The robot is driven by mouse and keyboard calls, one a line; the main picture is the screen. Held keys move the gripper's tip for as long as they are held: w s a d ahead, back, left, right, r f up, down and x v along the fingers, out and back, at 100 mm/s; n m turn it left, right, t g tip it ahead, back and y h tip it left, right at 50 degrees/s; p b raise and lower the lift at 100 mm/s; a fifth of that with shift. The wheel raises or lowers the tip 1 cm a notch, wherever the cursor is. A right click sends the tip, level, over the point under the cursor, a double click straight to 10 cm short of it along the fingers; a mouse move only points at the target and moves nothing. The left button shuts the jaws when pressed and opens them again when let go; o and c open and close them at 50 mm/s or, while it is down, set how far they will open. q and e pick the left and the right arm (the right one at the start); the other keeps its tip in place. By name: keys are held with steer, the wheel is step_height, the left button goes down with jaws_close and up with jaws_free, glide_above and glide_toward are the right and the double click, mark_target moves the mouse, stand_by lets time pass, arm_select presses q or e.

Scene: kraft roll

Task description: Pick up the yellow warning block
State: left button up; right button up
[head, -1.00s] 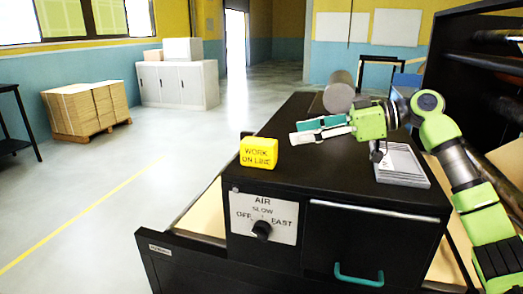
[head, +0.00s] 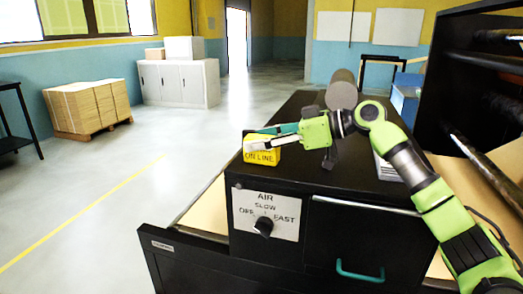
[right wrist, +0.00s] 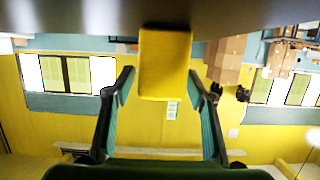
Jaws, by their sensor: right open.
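The yellow warning block (head: 262,156) sits on the front left corner of the black cabinet top (head: 330,172); its lettering is partly covered by my gripper. My right gripper (head: 262,138) is at the block, with its fingers reaching left over it in the head view. In the right wrist view the block (right wrist: 165,62) stands between the two spread fingers of the open gripper (right wrist: 163,85), with a gap on each side. I see no sign of contact. My left gripper is not in view.
A stack of papers (head: 384,168) lies behind my right forearm. The cabinet front carries an air dial (head: 264,226) and a teal handle (head: 360,272). Open floor lies left.

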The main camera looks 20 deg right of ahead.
steer(key=shift+d, duration=0.15)
steer(key=c, duration=0.5)
steer(key=shift+r, duration=0.1)
steer(key=c, duration=0.8)
steer(key=shift+o, duration=0.2)
